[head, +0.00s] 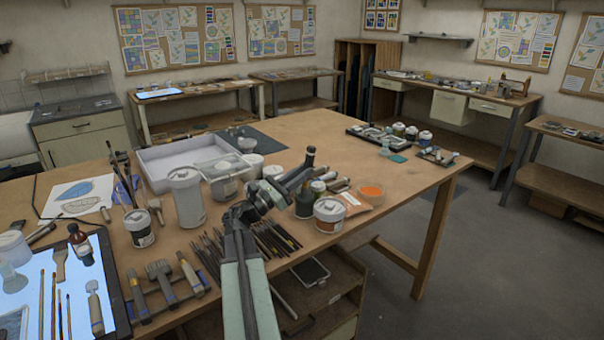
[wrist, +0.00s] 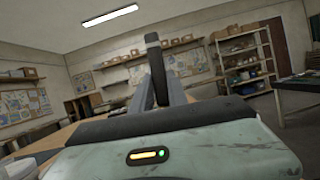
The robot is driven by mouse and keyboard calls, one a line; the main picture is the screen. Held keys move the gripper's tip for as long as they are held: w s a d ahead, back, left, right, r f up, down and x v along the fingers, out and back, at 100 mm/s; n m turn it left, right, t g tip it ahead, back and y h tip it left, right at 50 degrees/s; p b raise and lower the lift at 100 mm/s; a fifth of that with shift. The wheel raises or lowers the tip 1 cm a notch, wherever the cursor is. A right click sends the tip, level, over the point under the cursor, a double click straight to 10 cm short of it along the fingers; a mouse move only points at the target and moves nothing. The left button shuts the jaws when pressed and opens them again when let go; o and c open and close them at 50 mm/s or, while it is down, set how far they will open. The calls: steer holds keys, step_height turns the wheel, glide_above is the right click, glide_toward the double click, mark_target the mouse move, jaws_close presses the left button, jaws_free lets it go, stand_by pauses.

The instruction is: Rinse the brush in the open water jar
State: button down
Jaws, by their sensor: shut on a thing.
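My gripper (head: 306,164) is raised above the near table among jars and bottles, and its dark fingers point up and to the right. In the wrist view the fingers (wrist: 157,70) stand upright and close together. I cannot tell which jar is the open water jar. Several thin brushes (head: 270,240) lie on the table behind my arm.
A white tray (head: 160,165) lies behind the jars. A lit panel (head: 30,290) with tools lies at the near left. The table's right middle (head: 335,145) is mostly clear.

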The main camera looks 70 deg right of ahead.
mark_target(308, 155)
steer(key=shift+s+a, duration=0.15)
steer(key=shift+a, duration=0.25)
steer(key=shift+d, duration=0.1)
steer(key=shift+d, duration=0.25)
steer(key=shift+r, duration=0.1)
steer(key=r+p, duration=0.5)
steer(key=shift+s+d, duration=0.15)
steer(key=shift+s, duration=0.05)
step_height(308, 155, up, 4)
steer(key=p, duration=0.4)
steer(key=shift+r, duration=0.15)
